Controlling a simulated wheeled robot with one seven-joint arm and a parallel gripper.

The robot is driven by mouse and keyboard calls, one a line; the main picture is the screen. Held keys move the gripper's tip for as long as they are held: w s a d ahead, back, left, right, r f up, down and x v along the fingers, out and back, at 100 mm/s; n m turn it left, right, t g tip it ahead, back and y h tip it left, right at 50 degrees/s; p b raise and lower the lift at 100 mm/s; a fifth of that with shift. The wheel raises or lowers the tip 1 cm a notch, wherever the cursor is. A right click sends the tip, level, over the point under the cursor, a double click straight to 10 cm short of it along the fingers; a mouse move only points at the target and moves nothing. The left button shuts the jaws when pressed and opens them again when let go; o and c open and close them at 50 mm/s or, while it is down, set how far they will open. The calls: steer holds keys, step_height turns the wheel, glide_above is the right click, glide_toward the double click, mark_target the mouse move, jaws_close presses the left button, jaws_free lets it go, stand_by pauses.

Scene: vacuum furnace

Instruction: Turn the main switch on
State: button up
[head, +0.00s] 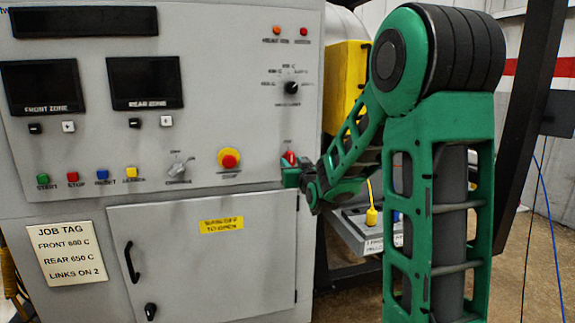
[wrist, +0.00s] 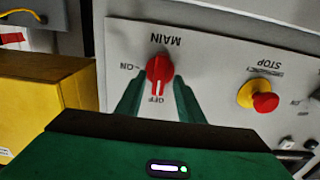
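The main switch is a red rotary knob (wrist: 160,72) on the grey panel, under the label MAIN, which appears upside down in the wrist view. Its handle lies in line with the OFF mark; the ON mark is to the left. In the head view the red switch (head: 289,158) shows at the panel's right edge. My gripper (head: 291,176) is at the panel just below it. In the wrist view my gripper's green fingers (wrist: 159,88) are spread, one on each side of the knob's lower part. I cannot tell whether they touch it.
A red emergency stop button (head: 229,160) on a yellow base sits left of the switch. A console selector (head: 178,168) and several coloured buttons are farther left. A yellow box (head: 346,80) stands right of the panel. A cabinet door (head: 205,255) is below.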

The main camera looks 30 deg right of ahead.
steer(key=shift+x, duration=1.1)
jaws_close()
